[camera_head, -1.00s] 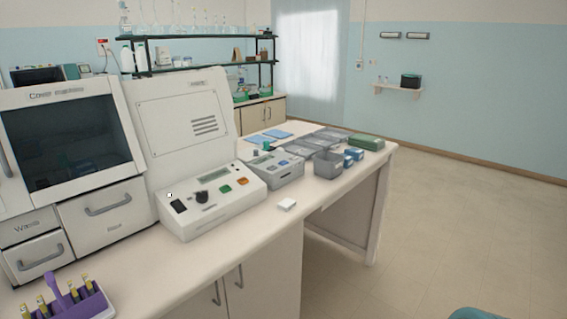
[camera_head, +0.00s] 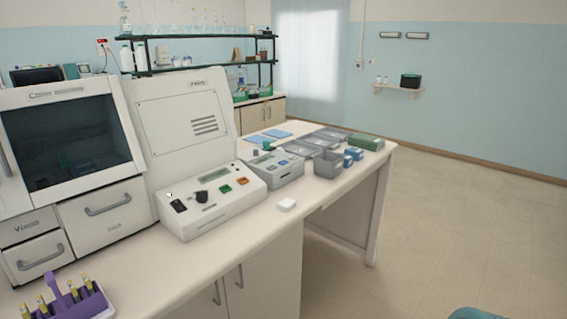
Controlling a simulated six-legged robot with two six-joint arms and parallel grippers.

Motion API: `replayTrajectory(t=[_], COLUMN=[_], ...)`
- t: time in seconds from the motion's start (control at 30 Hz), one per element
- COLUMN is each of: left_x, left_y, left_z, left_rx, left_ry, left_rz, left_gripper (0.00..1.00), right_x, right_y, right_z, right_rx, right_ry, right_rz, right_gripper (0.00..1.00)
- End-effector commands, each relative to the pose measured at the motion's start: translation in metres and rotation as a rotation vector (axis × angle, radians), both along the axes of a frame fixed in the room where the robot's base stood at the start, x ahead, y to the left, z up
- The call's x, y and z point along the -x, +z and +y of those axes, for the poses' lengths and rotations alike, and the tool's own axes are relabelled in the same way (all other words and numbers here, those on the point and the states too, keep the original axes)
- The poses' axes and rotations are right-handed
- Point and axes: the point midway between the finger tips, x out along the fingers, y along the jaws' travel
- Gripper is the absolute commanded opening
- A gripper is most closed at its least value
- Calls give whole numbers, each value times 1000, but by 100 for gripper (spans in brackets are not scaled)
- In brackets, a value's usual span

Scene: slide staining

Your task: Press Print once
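A white bench machine with a tall back panel has a sloped control panel (camera_head: 212,212) left of centre. The panel carries a small display, a black switch (camera_head: 178,206), a dark knob (camera_head: 202,196), a green button (camera_head: 225,189) and an orange button (camera_head: 243,181). A smaller grey device (camera_head: 278,173) with a display and small buttons, one of them blue, stands just to its right. Lettering on both is too small to read, so I cannot tell which button is Print. Neither of my grippers is in view.
A small white block (camera_head: 287,204) lies on the bench before the devices. A grey bin (camera_head: 327,164) and a green box (camera_head: 366,143) stand further right. A purple tube rack (camera_head: 72,303) is at the front left. The bench's front strip is mostly clear.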

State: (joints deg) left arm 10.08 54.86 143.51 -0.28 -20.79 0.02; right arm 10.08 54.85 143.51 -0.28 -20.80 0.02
Motion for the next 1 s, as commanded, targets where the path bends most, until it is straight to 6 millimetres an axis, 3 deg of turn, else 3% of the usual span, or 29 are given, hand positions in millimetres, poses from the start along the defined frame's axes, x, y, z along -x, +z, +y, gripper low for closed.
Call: replayTrajectory(t=[0.93,0.97,1.0], left_x=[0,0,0], left_y=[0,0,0], left_z=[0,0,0], left_rx=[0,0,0], left_ry=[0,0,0], left_rz=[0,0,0], left_gripper=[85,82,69], right_x=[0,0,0], right_y=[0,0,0], right_z=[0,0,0], right_rx=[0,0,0], right_ry=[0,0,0], right_rz=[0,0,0], right_gripper=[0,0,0])
